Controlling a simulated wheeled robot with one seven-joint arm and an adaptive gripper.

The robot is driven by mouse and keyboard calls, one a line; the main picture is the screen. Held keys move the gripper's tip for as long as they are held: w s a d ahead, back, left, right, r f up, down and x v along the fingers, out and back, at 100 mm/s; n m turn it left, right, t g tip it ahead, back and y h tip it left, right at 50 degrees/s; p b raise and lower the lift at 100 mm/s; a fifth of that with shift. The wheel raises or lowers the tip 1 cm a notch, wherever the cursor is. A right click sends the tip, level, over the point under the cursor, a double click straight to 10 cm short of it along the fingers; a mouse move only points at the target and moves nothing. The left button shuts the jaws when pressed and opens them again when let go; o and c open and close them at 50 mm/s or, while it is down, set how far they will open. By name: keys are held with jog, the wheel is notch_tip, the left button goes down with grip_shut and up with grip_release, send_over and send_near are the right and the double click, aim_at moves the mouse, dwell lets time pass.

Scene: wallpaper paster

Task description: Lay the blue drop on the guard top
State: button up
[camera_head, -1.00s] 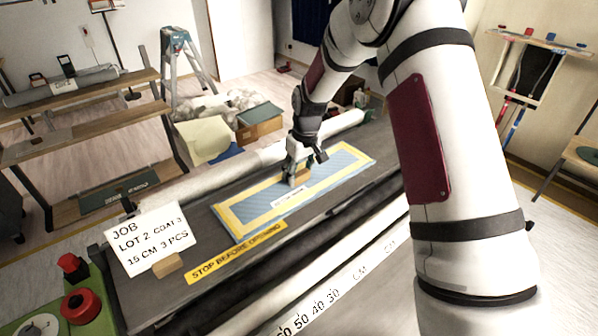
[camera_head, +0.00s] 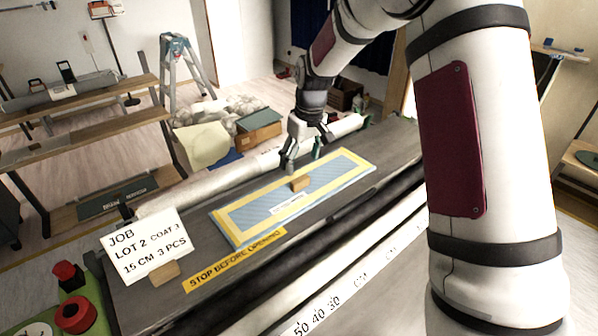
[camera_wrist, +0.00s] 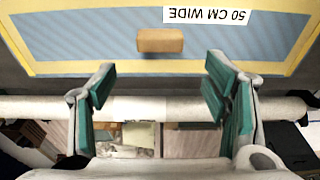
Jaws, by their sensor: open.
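A blue striped sheet (camera_head: 335,170) with a yellow band lies flat on the dark top (camera_head: 395,150) of the machine; it also shows in the wrist view (camera_wrist: 90,35). A small wooden block (camera_head: 301,184) rests on it, beside a white "50 CM WIDE" label (camera_wrist: 207,16). My gripper (camera_head: 302,160) is open and empty, just beyond the sheet's far edge and apart from the block. In the wrist view its green-padded fingers (camera_wrist: 158,78) stand wide apart, with the block (camera_wrist: 160,40) ahead of them. I cannot tell how high the fingertips are.
A pale roll (camera_head: 240,172) runs along the machine's far side. A job card (camera_head: 148,246) with a wooden block stands at the left end, near a yellow warning strip (camera_head: 235,261) and red buttons (camera_head: 75,314). A stepladder and shelves stand behind.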

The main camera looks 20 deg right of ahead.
jog(key=s+r+m+t, duration=0.2)
jog(key=s+r, duration=1.5)
jog(key=r, duration=0.1)
jog(key=s+m+t, duration=0.1)
jog(key=s+m, duration=0.1)
jog(key=s, duration=1.5)
jog(key=shift+s+r+m+t+h, duration=0.2)
jog(key=shift+s+m+t+h, duration=0.1)
jog(key=shift+h, duration=0.1)
